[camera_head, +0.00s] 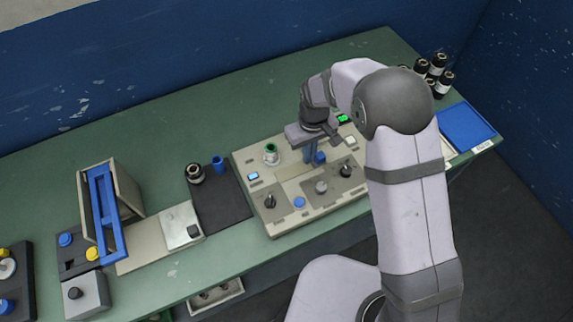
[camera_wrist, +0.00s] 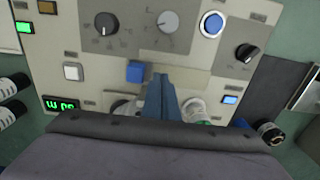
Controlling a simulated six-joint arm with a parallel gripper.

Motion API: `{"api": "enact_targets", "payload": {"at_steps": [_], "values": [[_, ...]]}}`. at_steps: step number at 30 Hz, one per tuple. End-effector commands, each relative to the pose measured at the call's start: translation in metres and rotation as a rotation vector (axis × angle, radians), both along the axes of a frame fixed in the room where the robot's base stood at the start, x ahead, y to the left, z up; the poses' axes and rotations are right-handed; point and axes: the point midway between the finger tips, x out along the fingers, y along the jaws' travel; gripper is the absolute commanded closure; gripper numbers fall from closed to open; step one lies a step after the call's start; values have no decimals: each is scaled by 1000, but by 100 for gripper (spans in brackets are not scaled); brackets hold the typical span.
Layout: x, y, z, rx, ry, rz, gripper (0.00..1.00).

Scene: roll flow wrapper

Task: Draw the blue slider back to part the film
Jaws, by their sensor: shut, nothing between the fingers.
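The blue slider, a small blue block (camera_wrist: 135,71), sits on the beige control panel (camera_head: 285,222), at one end of a pale strip (camera_wrist: 194,82). In the head view the slider (camera_head: 321,157) shows just right of my fingers. My gripper (camera_wrist: 160,80) points down at the panel with its blue-grey fingers together and nothing between them. In the head view my gripper (camera_head: 309,161) is over the middle of the panel. The fingertips are close beside the slider; I cannot tell whether they touch it. I cannot make out any film.
Around the slider are black knobs (camera_wrist: 106,23), a grey knob (camera_wrist: 168,22), a round blue button (camera_wrist: 212,24), a white button (camera_wrist: 72,71) and a green display (camera_wrist: 61,104). A green-white part (camera_head: 270,153) stands up from the panel. A dark mat (camera_head: 222,205) lies left of it.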

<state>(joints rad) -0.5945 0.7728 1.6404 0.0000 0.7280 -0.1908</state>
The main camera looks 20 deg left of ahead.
Motion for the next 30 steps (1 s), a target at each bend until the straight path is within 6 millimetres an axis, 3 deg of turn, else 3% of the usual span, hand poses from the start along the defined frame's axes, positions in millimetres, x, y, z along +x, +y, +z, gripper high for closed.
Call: {"api": "enact_targets", "payload": {"at_steps": [18, 30], "values": [[0, 0, 53, 0, 0, 0, 100], [0, 0, 58, 0, 0, 0, 100]]}}
